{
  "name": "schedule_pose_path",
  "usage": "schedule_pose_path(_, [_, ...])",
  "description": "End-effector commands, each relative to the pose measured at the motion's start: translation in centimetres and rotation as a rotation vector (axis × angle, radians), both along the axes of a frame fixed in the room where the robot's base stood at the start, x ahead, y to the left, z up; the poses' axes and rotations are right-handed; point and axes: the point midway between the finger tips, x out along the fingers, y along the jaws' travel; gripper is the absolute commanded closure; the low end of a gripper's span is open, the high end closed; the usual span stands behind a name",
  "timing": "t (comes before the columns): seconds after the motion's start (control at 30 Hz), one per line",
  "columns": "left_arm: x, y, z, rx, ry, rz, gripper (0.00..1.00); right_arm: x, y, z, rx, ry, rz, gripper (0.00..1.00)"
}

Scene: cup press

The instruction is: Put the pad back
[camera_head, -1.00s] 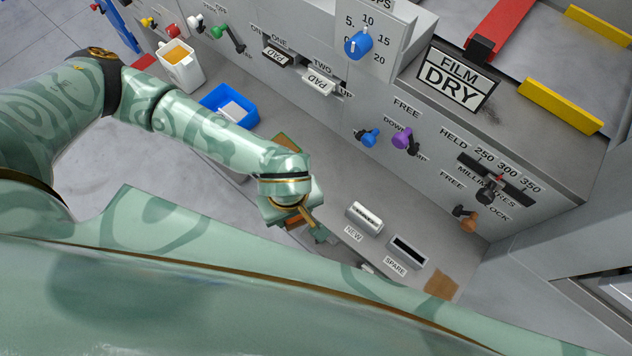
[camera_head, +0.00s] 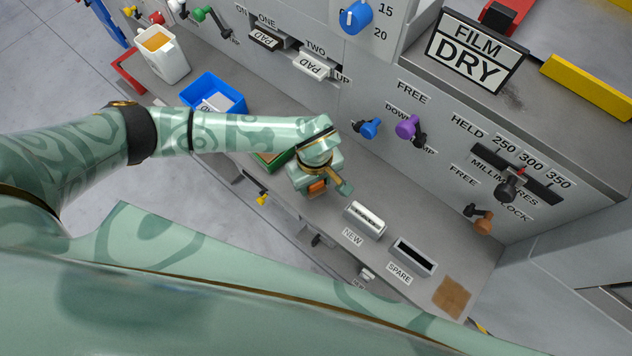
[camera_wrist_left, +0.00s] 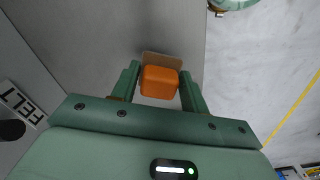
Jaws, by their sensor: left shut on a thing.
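My left gripper (camera_head: 330,188) is shut on an orange block with a thin brown layer, which I take to be the pad (camera_head: 317,187). In the left wrist view the pad (camera_wrist_left: 159,82) sits between the two green fingers (camera_wrist_left: 158,88), with its brown layer (camera_wrist_left: 162,60) showing beyond the orange. The gripper is over the bench, left of the NEW holder. I cannot tell its exact height. A bare brown patch (camera_head: 453,297) lies at the bench's right end. My right gripper is not in view.
A green-edged tray (camera_head: 272,158) is partly hidden behind my left arm. A blue bin (camera_head: 213,97) and white jug (camera_head: 160,55) stand further left. NEW (camera_head: 365,220) and SPARE (camera_head: 413,257) holders stand at right. Knobs stick out of the back panel.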

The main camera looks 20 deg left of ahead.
Motion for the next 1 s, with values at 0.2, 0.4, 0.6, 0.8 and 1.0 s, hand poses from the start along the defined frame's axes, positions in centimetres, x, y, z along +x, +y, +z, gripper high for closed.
schedule_pose_path(0.2, [0.0, 0.0, -1.5, 0.000, -0.001, 0.001, 0.73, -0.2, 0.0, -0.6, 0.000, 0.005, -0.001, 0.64])
schedule_pose_path(0.4, [0.0, 0.0, -1.7, 0.000, -0.001, 0.000, 0.73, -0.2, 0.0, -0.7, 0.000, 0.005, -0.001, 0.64])
schedule_pose_path(0.6, [0.0, 0.0, -1.8, 0.000, -0.001, 0.000, 0.33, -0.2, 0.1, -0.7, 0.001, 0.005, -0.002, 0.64])
schedule_pose_path(0.8, [0.0, 0.0, -1.7, 0.000, -0.001, 0.000, 0.33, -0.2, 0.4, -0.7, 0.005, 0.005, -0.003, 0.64])
schedule_pose_path(1.0, [0.2, 0.0, 1.1, 0.000, -0.008, -0.001, 0.33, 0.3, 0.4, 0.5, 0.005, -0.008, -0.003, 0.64])
